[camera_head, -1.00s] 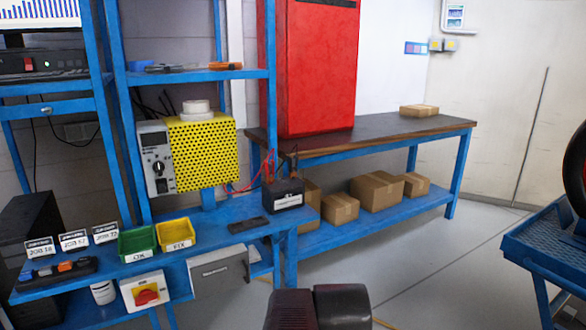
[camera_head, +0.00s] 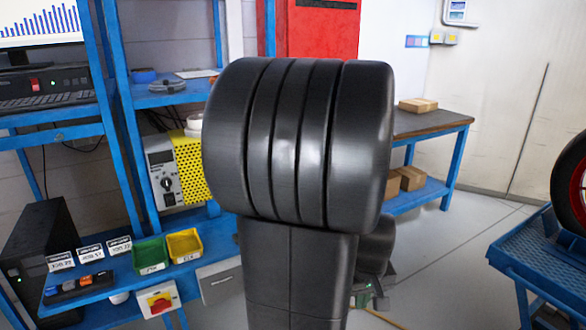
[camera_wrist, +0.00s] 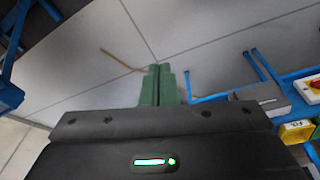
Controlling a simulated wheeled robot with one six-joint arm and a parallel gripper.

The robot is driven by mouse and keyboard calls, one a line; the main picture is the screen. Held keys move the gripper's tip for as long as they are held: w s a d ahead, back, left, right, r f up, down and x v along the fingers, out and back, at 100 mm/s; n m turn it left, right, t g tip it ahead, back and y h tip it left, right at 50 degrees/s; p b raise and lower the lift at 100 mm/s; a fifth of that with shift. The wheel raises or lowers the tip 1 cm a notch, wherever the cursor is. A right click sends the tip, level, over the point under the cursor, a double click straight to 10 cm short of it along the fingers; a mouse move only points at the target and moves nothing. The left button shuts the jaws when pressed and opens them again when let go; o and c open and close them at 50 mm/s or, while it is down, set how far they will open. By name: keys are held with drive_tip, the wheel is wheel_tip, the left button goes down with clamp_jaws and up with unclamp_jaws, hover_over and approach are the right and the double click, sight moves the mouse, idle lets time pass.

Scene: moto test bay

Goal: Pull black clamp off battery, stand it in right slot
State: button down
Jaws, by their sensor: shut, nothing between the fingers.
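My gripper (camera_wrist: 159,68) shows in the wrist view as two green fingers lying together, shut and empty, over bare floor. In the head view my dark arm fills the middle, and the fingers cannot be made out. The battery and its black clamp are hidden behind my arm in the head view, and neither can be made out in the wrist view. I cannot make out the right slot in either view.
On the blue bench are a green bin (camera_head: 150,254), a yellow bin (camera_head: 184,245) and several job cards (camera_head: 91,253). A red switch (camera_head: 159,302) and a grey box (camera_head: 219,283) sit below. A blue cart (camera_head: 540,262) stands right. The floor (camera_head: 450,255) between is clear.

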drive_tip(key=w+d+r+m+g+p, duration=0.1)
drive_tip(key=d+r+m+p, duration=0.3)
drive_tip(key=d+p, duration=0.4)
drive_tip(key=shift+w+d+r+g+p, duration=0.2)
drive_tip(key=shift+w+r+g+p, duration=0.15)
drive_tip(key=shift+w+r, duration=0.5)
